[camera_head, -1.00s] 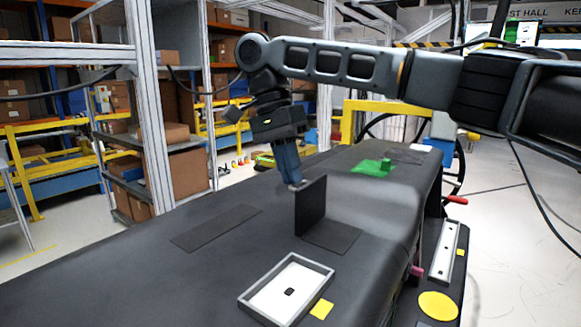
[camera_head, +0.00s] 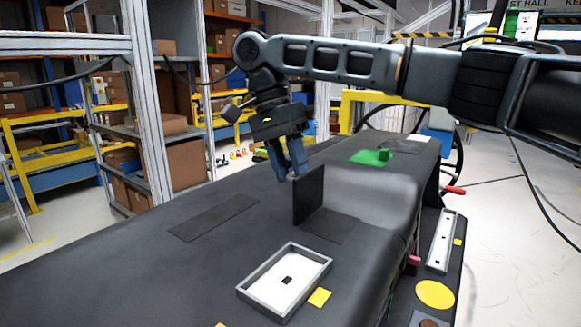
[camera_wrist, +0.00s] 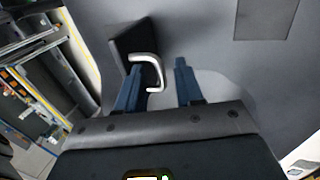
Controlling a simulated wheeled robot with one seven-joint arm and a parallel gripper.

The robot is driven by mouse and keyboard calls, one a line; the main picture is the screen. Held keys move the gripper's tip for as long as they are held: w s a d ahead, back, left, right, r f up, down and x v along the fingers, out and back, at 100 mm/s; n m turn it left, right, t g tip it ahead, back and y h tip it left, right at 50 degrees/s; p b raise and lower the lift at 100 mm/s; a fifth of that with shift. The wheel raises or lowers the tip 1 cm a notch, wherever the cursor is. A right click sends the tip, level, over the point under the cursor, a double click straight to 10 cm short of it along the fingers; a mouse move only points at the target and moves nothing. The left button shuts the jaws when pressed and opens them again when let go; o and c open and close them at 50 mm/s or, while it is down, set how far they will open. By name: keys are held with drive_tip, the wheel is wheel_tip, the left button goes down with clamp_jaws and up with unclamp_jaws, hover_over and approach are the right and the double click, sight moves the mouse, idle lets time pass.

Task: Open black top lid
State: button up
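The black top lid (camera_head: 309,196) stands upright on the dark dashboard, at the left edge of a dark rectangular area (camera_head: 333,227). In the wrist view the lid (camera_wrist: 128,38) is a dark panel with a pale C-shaped handle (camera_wrist: 156,62). My gripper (camera_head: 290,176) is just left of the lid in the head view, fingers pointing down. In the wrist view my gripper (camera_wrist: 158,70) has its two blue fingers spread, with the handle between them, nearer the left finger. No grip on the handle shows. The handle is hidden in the head view.
A flat dark panel (camera_head: 214,218) lies left of the lid. A grey-rimmed white tray (camera_head: 262,287) is in front, with a yellow square (camera_head: 319,298) beside it. A green patch with a block (camera_head: 371,157) lies behind. The dashboard (camera_head: 120,277) is bare at front left.

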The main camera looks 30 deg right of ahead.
drive_tip(key=v, duration=0.7)
drive_tip(key=shift+w+r, duration=0.2)
drive_tip(key=shift+r, duration=0.15)
drive_tip(key=shift+a, duration=0.1)
